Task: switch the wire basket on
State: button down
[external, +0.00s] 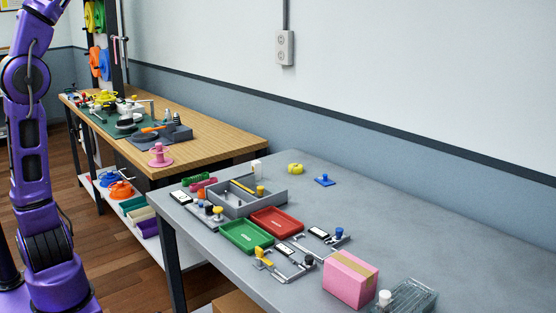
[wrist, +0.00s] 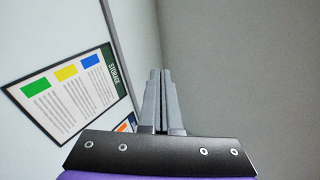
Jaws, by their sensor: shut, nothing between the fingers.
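What looks like the wire basket (external: 413,296), a grey see-through box, sits on the grey table at the bottom right of the external view, partly cut by the frame edge. A white round knob (external: 384,298) shows at its left end. I cannot make out a switch or its state. My gripper (wrist: 160,72) is shut and empty in the wrist view, in front of a bare wall and far from the table things. My gripper is out of the external view.
A pink box (external: 350,278) stands left of the basket. A red tray (external: 276,222), a green tray (external: 245,236), a grey divided tray (external: 232,207) and small latch devices fill the table's left part. The right rear is clear. A wall poster (wrist: 68,83) is near my gripper.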

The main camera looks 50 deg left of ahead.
jog(key=w+a+f+n+g+y+p, duration=0.1)
jog(key=w+a+f+n+g, duration=0.2)
jog(key=w+f, duration=0.4)
jog(key=w+a+f+n+g+y+p, duration=0.15)
jog(key=w+f+n, duration=0.3)
jog(key=w, duration=0.45)
jog(key=w+d+f+g+h, duration=0.25)
jog(key=w+d+f, duration=0.25)
jog(key=f, duration=0.3)
jog(key=w+d+f+n+g+h+p, duration=0.1)
jog(key=w+d+f+g, duration=0.3)
jog(key=f, duration=0.3)
jog(key=w+d+f+g+h, duration=0.1)
jog(key=w+d+f+h, duration=0.1)
jog(key=w+d+f, duration=0.5)
jog(key=s+d+f+m+g+h+p, duration=0.25)
jog(key=d+f+g, duration=0.55)
jog(key=d+f, duration=1.2)
jog(key=s+d+f+g, duration=0.4)
jog(key=s+d+f, duration=0.3)
jog(key=f, duration=0.3)
jog(key=s+d+f+m+g, duration=0.1)
jog(key=s+d+f+g, duration=0.3)
jog(key=s+d+f, duration=0.3)
notch_tip(320, 180, down, 3)
jog(key=s+h, duration=0.1)
jog(key=s, duration=0.2)
jog(key=shift+d+r+m+g+p, duration=0.15)
jog(key=shift+m+g+p, duration=0.15)
jog(key=shift+g, duration=0.1)
